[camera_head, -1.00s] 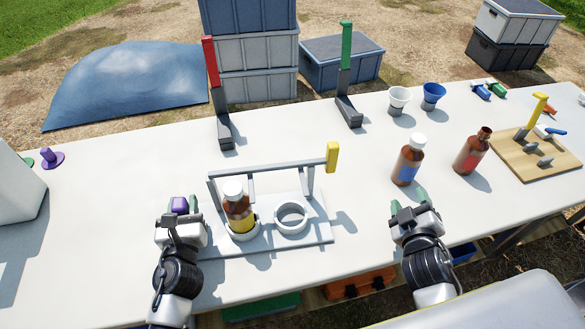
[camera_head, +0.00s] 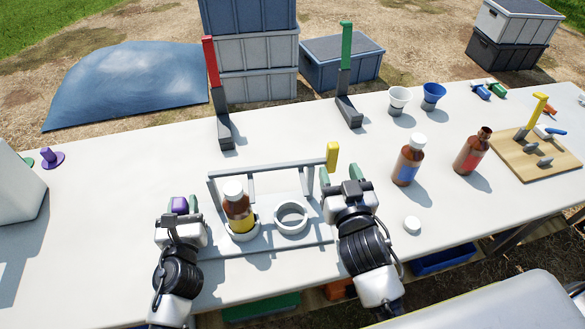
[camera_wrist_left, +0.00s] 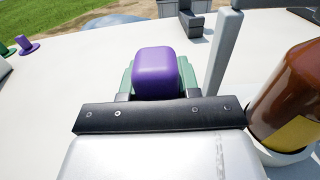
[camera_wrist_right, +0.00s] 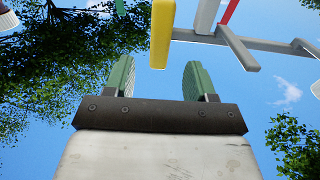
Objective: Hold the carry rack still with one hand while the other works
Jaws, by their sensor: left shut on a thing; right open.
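The carry rack (camera_head: 318,232) is a grey plate with two ring holders and a bar frame, standing on the white table. Its purple grip (camera_head: 180,205) is at the left and its yellow grip (camera_head: 332,156) at the right. A brown bottle with a yellow label (camera_head: 241,217) and white cap stands in the left ring; the right ring (camera_head: 291,217) is empty. My left gripper (camera_head: 181,212) is shut on the purple grip, also seen in the left wrist view (camera_wrist_left: 156,72). My right gripper (camera_head: 341,180) is open and empty, just short of the yellow grip (camera_wrist_right: 162,35).
A blue-label bottle (camera_head: 408,161) and an open-topped brown bottle (camera_head: 472,150) stand right of the rack. A small white cap (camera_head: 412,224) lies nearer. Red (camera_head: 212,64) and green (camera_head: 346,46) handled stands are behind. Cups (camera_head: 433,96) and a wooden board (camera_head: 535,155) are at right.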

